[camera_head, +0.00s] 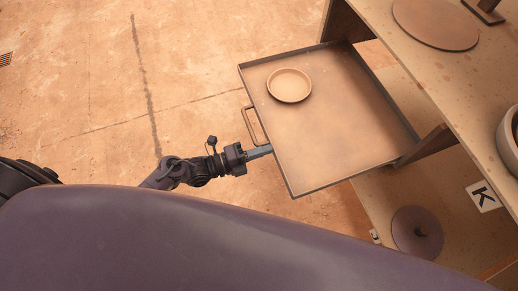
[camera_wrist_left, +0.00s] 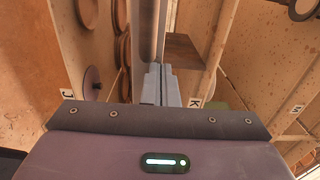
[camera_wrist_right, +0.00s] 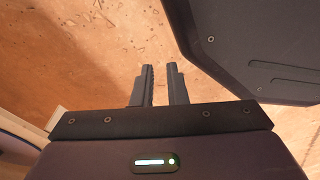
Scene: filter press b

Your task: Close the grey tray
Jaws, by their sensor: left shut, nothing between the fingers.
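The tray (camera_head: 330,140) is a flat, low-rimmed drawer, pulled out from the shelf unit; it looks brownish-grey in the warm light. A bar handle (camera_head: 253,126) is on its front side, facing left. A small round dish (camera_head: 289,85) stands in the tray near its far left corner. My left gripper (camera_head: 268,150) is shut and empty, its fingertips at the tray's front edge, beside the handle's near end; I cannot tell whether they touch. In the left wrist view its fingers (camera_wrist_left: 161,85) are together. My right gripper (camera_wrist_right: 159,85) is slightly open and empty over bare floor.
The shelf unit (camera_head: 455,90) stands on the right, with a round plate (camera_head: 437,22) and a bowl (camera_head: 510,140) on top. A dark round lid (camera_head: 417,232) and a K label (camera_head: 483,196) are lower down. The floor (camera_head: 90,90) on the left is clear.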

